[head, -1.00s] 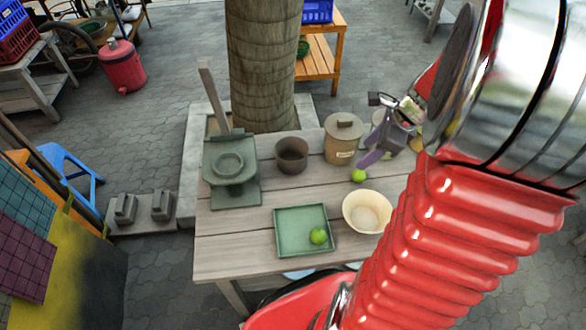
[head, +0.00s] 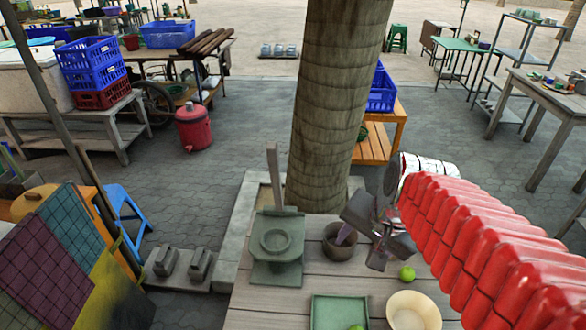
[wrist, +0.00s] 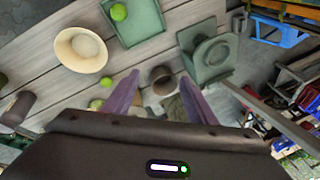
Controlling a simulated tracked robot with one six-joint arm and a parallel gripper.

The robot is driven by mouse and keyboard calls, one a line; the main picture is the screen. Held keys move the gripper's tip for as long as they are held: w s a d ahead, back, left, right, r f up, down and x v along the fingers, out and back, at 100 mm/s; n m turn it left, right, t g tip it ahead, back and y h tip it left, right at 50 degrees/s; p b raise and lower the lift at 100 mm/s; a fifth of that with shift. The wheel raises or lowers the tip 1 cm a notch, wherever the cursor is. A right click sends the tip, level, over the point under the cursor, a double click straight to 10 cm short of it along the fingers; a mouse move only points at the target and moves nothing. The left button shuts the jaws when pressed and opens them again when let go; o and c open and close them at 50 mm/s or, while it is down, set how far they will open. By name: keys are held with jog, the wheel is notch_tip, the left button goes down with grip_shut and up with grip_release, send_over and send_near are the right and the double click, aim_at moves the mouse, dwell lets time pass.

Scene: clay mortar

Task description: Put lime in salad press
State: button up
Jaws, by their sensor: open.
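A green lime (head: 407,273) lies on the wooden table; it also shows in the wrist view (wrist: 106,81). Another lime (head: 357,327) sits in the square green tray (head: 340,303), at the head view's bottom edge. A third round green thing (wrist: 97,105) shows in the wrist view, partly hidden by my gripper. The grey-green press (head: 275,268), with an upright handle and round bowl, stands at the table's left; it also shows in the wrist view (wrist: 208,50). My gripper (wrist: 160,75) is open and empty, its purple fingers appearing on either side of the brown pot (wrist: 163,80).
A cream bowl (head: 414,310) stands right of the tray. A thick trunk (head: 340,110) rises behind the table. The brown pot also shows in the head view (head: 340,250), between press and gripper. Bare planks lie between tray and press.

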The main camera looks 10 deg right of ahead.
jog(key=s+a+r+n+t, duration=0.1)
jog(key=s+a+r+n, duration=0.2)
jog(key=n, duration=0.6)
jog(key=s+a, duration=0.2)
jog(key=a, duration=0.1)
jog(key=shift+a, duration=0.25)
jog(key=shift+o, duration=0.5)
jog(key=shift+s, duration=0.1)
